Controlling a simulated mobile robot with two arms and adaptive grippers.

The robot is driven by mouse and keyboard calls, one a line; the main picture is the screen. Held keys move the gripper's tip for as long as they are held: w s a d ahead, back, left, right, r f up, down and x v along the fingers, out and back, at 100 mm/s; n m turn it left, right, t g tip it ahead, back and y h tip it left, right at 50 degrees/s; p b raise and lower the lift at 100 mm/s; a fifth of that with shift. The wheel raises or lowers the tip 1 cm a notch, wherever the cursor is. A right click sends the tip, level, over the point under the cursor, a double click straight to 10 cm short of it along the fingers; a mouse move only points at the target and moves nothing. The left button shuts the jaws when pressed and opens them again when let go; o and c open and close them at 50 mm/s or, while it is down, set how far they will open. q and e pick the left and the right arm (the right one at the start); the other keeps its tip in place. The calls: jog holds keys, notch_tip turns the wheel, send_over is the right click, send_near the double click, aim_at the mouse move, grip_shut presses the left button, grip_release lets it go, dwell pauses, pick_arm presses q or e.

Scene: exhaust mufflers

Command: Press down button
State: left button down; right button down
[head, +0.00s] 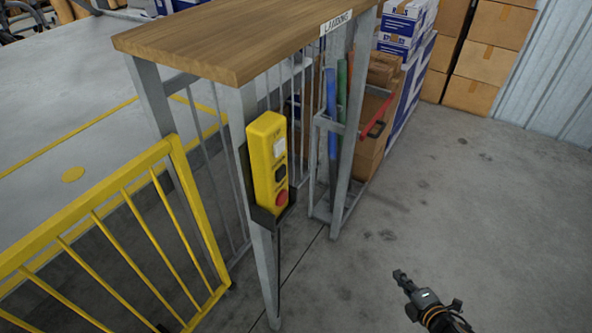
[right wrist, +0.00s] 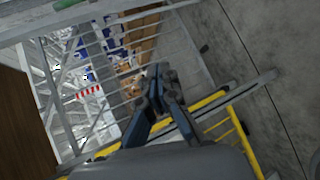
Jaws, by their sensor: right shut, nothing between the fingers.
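A yellow control box (head: 267,160) hangs upright in a dark holder on the front leg of a wood-topped metal stand in the head view. On its face are a white button (head: 279,147), a black button (head: 280,172) and a red round button (head: 282,197), from top to bottom. My right gripper (head: 400,277) is at the lower right of the head view, well apart from the box, over bare floor. It is shut and empty. Its fingers (right wrist: 158,75) also show in the right wrist view. The control box cannot be made out in that view. My left gripper is not in view.
The wooden top (head: 235,40) overhangs the box. A yellow railing (head: 110,225) stands to the left. A metal rack holding blue and green tubes (head: 331,110) and cardboard boxes (head: 485,50) are behind. Grey floor (head: 440,190) at the right is clear.

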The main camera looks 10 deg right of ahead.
jog(key=w+a+r+n+t+y, duration=0.1)
jog(key=a+r+n, duration=0.15)
jog(key=r, duration=0.25)
jog(key=w+a+r+n+y+p, duration=0.1)
jog(key=r+n+y, duration=0.15)
jog(key=r, duration=0.25)
jog(key=w+a+r+n+t+y, duration=0.1)
jog(key=r+n, duration=0.2)
jog(key=r, duration=0.3)
jog(key=s+a+r+n+g+y+p, duration=0.1)
jog(key=s+a+r+n+g+y, duration=0.1)
jog(key=a+r+n, duration=0.4)
jog(key=s+a+r+n+g+y+p, duration=0.1)
jog(key=s+a+r+n+y, duration=0.3)
jog(key=a+r+n, duration=0.3)
notch_tip(320, 180, up, 8)
jog(key=n+y, duration=0.1)
jog(key=n, duration=0.3)
jog(key=shift+f+g, duration=0.25)
jog(key=shift+g, duration=0.15)
jog(key=shift+y, duration=0.25)
jog(key=p, duration=0.8)
send_near(283, 174)
jog(key=x, duration=0.6)
jog(key=shift+s+r, duration=0.1)
jog(key=shift+r, duration=0.1)
jog(key=shift+w+a+f, duration=0.2)
jog(key=shift+w+a, duration=0.15)
jog(key=shift+a, duration=0.15)
